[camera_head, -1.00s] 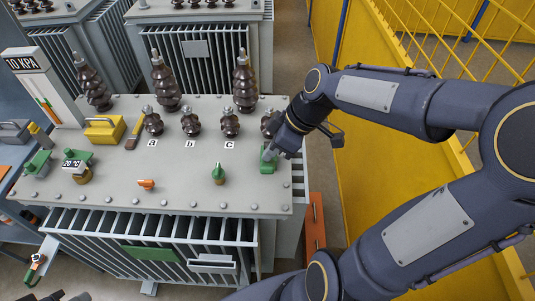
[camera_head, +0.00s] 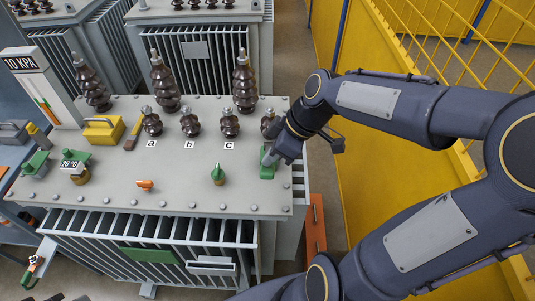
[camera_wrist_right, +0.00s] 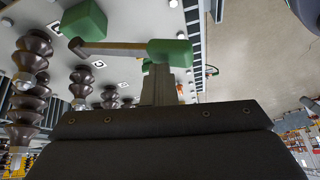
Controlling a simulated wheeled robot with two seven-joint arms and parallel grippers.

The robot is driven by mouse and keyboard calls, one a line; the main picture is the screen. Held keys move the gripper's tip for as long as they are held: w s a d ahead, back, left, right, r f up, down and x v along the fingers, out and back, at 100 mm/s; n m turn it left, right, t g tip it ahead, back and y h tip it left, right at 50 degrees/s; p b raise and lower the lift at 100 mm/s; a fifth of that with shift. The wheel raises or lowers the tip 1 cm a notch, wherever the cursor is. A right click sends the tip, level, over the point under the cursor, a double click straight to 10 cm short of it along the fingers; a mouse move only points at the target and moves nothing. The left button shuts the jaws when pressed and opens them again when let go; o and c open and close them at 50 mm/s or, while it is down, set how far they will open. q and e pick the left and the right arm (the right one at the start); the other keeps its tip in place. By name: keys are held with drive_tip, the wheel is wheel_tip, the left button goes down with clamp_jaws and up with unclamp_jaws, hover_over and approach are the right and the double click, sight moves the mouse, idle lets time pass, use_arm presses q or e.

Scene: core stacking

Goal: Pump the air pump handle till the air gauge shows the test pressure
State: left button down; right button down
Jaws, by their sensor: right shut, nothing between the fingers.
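The green air pump (camera_head: 267,171) stands at the right edge of the grey transformer lid. In the right wrist view its green block (camera_wrist_right: 84,20) shows top left, with a lever (camera_wrist_right: 112,47) running to a green handle end (camera_wrist_right: 170,52). My right gripper (camera_head: 272,157) is shut and empty at the pump; its fingers (camera_wrist_right: 158,85) also show in the wrist view, right at the handle end. I cannot tell whether they touch it. The white air gauge (camera_head: 62,108), marked 10 KPA, stands at the far left with a coloured strip, too small to read. My left gripper is not in view.
The lid (camera_head: 185,180) carries tall brown bushings (camera_head: 245,88) and small ones marked a, b and c, one close to my right gripper. A green valve (camera_head: 218,173), an orange valve (camera_head: 145,185) and a yellow box (camera_head: 104,130) stand on it. A yellow barrier (camera_head: 385,190) is at right.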

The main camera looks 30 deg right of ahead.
sight(271, 170)
drive_tip(key=shift+s+a+f+b, duration=0.3)
drive_tip(key=shift+s+f+b, duration=0.15)
drive_tip(key=shift+f+b, duration=0.25)
drive_tip(key=shift+s+a+f+b, duration=0.25)
drive_tip(key=shift+s+f+b, duration=0.15)
drive_tip(key=shift+f+b, duration=0.25)
idle(1.5)
idle(0.5)
drive_tip(key=shift+w+d+r+p, duration=0.25)
drive_tip(key=shift+w+r+p, duration=0.05)
drive_tip(key=shift+r+p, duration=0.3)
drive_tip(key=shift+w+d+r+p, duration=0.3)
drive_tip(key=shift+w+r+p, duration=0.3)
drive_tip(key=shift+r, duration=0.2)
drive_tip(key=shift+w+d+r+p, duration=0.35)
drive_tip(key=shift+w+r+p, duration=0.2)
drive_tip(key=shift+r, duration=0.3)
drive_tip(key=shift+w+d+r+p, duration=0.3)
drive_tip(key=shift+w+r+p, duration=0.25)
drive_tip(key=shift+r, duration=0.25)
drive_tip(key=r+p, duration=0.1)
drive_tip(key=w+d+r+p, duration=0.1)
drive_tip(key=w+r+p, duration=0.1)
drive_tip(key=r, duration=0.1)
drive_tip(key=shift+w+d, duration=0.2)
drive_tip(key=shift+d, duration=0.1)
